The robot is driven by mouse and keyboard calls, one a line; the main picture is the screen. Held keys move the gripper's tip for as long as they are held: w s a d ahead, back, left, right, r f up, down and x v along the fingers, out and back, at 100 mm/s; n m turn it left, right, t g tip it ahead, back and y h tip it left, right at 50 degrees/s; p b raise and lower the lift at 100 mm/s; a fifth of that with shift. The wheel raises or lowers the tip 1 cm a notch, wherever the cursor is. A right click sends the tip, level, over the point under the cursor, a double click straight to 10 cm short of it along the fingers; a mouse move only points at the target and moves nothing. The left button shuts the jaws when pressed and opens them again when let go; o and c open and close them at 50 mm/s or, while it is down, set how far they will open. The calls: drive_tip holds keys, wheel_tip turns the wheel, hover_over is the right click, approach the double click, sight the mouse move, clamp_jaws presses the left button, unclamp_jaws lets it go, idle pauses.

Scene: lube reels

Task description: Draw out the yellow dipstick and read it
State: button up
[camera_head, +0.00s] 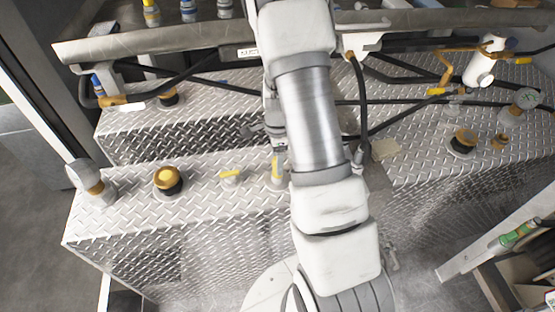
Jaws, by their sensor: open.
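A small yellow T-shaped handle (230,174), which looks like the dipstick, stands on the diamond-plate top of the front tank (130,205). It is left of my arm and right of a yellow-and-black cap (168,181). The dipstick's rod and any marks on it are hidden below the handle. My gripper (264,131) points down behind my arm, above and to the right of the yellow handle and apart from it. It is open, and I see nothing held in it. My arm hides part of it.
Another small yellow-topped fitting (278,167) stands close to my arm. A grey rail (160,45) with black hoses crosses behind the tanks. A white cylinder (485,62) and a gauge (527,98) are at right. The tank top left of my arm has clear patches.

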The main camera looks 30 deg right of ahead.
drive_tip(key=shift+f, duration=0.25)
clamp_jaws()
wheel_tip(320, 180, up, 29)
drive_tip(key=p, duration=0.8)
drive_tip(key=shift+r+p, duration=0.2)
drive_tip(key=shift+p, duration=0.2)
idle(0.6)
